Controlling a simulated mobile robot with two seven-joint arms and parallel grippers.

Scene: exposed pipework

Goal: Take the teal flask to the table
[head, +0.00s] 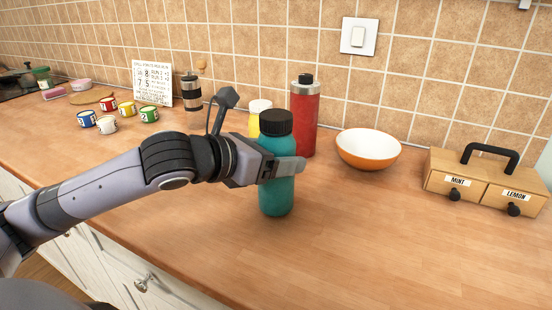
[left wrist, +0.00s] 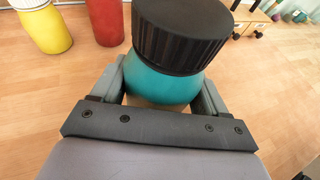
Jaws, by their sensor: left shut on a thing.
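The teal flask (head: 277,195) with a black ribbed lid stands upright at the middle of the wooden counter in the head view. My left gripper (head: 284,168) is shut on its upper body, below the lid. In the left wrist view the flask (left wrist: 160,86) sits between the two fingers of the left gripper (left wrist: 160,95). The flask's base looks to be on or very close to the counter; I cannot tell which. No separate table is in view. My right gripper is not in view.
A red flask (head: 305,120) and a yellow bottle (head: 256,122) stand just behind. An orange and white bowl (head: 368,150) and a wooden drawer box (head: 484,185) are to the right. Several numbered cups (head: 108,104) are to the left. The front right counter (head: 380,245) is clear.

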